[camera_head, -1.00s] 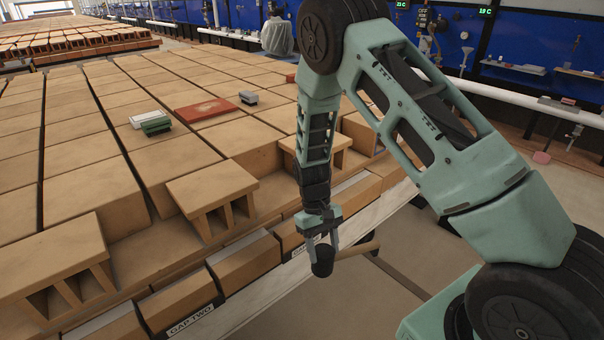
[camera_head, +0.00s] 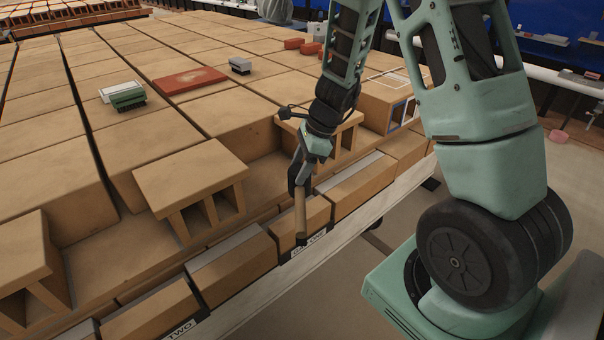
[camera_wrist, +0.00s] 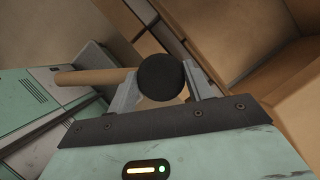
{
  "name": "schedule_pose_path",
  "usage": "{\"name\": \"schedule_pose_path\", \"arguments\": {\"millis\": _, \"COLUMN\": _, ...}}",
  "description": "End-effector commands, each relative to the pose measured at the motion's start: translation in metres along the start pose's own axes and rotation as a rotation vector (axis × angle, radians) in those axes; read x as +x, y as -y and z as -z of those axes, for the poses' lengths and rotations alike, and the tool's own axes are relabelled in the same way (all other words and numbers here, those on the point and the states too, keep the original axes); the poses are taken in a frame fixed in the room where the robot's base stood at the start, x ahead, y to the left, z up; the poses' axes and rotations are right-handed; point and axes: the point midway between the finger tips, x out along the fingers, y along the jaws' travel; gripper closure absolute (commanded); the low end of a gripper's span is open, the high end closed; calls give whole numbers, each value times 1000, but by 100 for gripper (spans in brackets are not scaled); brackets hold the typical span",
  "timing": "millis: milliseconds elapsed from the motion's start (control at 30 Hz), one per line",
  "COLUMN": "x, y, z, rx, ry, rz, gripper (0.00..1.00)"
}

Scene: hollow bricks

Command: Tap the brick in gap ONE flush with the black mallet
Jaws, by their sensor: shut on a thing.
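The black mallet is held in my gripper (camera_head: 299,180). In the wrist view its round black head (camera_wrist: 160,77) sits between the two jaws, and its tan handle (camera_wrist: 90,76) extends left. In the head view the handle (camera_head: 300,212) hangs down in front of the front row of bricks. The brick above the partly covered gap ONE label (camera_head: 312,244) is a plain tan block (camera_head: 318,212), partly behind the handle. I cannot tell whether the mallet touches it, or how flush it sits.
Grey-strip-topped bricks (camera_head: 232,262) flank that brick. The gap TWO label (camera_head: 185,330) is at the lower left. A green-and-white brush (camera_head: 126,95) and a red slab (camera_head: 188,79) lie on top. Open floor lies in front at right.

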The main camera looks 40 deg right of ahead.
Motion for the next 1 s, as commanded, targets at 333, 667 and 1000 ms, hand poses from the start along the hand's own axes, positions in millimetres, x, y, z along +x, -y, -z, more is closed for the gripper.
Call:
{"name": "schedule_pose_path", "arguments": {"millis": 333, "x": 7, "y": 3, "z": 8, "rx": 103, "ry": -2, "rz": 42, "gripper": 67}}
{"name": "schedule_pose_path", "arguments": {"millis": 667, "x": 38, "y": 2, "z": 21, "rx": 100, "ry": -3, "rz": 41, "gripper": 67}}
{"name": "schedule_pose_path", "arguments": {"millis": 1000, "x": 51, "y": 2, "z": 26, "rx": 99, "ry": -3, "rz": 41, "gripper": 67}}
